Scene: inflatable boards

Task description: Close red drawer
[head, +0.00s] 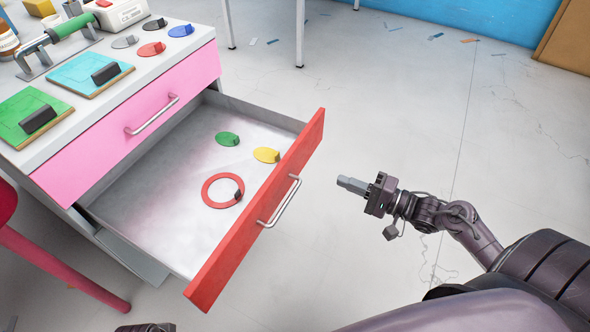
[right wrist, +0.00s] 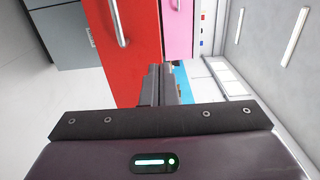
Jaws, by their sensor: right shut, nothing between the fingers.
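The red drawer (head: 232,258) is pulled far out of the grey cabinet, below a shut pink drawer (head: 190,82). Its silver handle (head: 281,201) is on the outer face. Inside lie a red ring (head: 207,193), a green disc (head: 227,139) and a yellow disc (head: 266,155). My right gripper (head: 341,182) is shut and empty, apart from the drawer front, to the right of the handle. In the right wrist view its fingers (right wrist: 158,75) point toward the red drawer front (right wrist: 138,68), with the handle (right wrist: 118,22) up and to the left.
The cabinet top (head: 112,92) carries a green board (head: 25,110), a blue board (head: 75,70), several small discs and a green-handled tool (head: 72,27). A red leg (head: 65,270) stands at lower left. The floor (head: 400,100) right of the drawer is clear.

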